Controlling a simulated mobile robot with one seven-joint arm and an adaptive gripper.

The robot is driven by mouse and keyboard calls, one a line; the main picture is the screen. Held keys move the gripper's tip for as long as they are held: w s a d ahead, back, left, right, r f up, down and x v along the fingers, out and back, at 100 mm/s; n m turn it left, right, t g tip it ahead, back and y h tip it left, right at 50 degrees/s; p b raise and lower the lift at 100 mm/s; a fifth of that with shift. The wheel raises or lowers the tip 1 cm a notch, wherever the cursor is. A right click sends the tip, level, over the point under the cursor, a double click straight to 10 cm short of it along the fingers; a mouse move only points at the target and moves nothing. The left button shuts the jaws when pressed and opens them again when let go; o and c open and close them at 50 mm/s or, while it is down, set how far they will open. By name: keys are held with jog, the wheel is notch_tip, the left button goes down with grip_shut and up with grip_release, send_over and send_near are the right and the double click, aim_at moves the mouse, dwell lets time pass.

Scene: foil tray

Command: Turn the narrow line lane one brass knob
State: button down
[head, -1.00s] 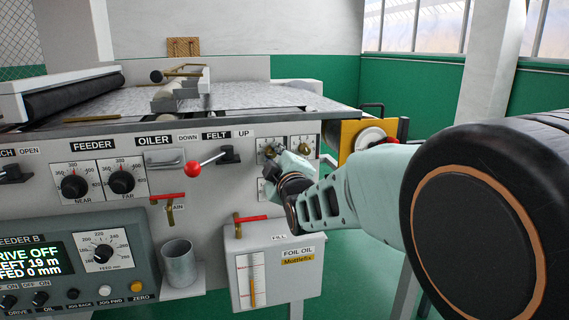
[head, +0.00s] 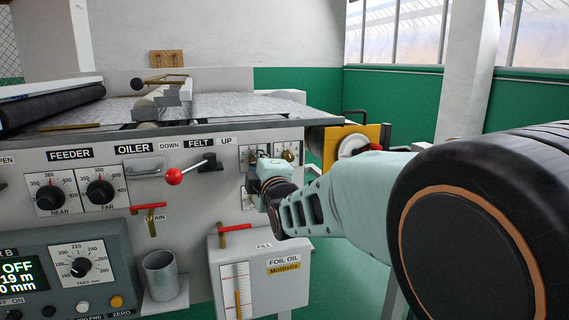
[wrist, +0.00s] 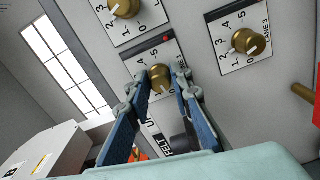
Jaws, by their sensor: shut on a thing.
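A brass knob (wrist: 161,79) on a white plate with a numbered scale sits between my fingertips in the wrist view. My gripper (wrist: 163,74) is shut on it, one finger on each side. In the head view my gripper (head: 264,164) reaches the upper left plate (head: 245,151) of the knob group and hides that knob. The held knob's exact setting is hard to read.
A second brass knob (wrist: 246,41), marked LANE 3, and a third knob (wrist: 125,7) are close by. The red-tipped felt lever (head: 174,176) is left of the knobs. The foil oil tank (head: 262,275) stands below. Open floor lies to the right.

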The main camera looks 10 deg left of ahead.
jog(key=c, duration=1.7)
grip_release()
jog(key=shift+v, duration=3.75)
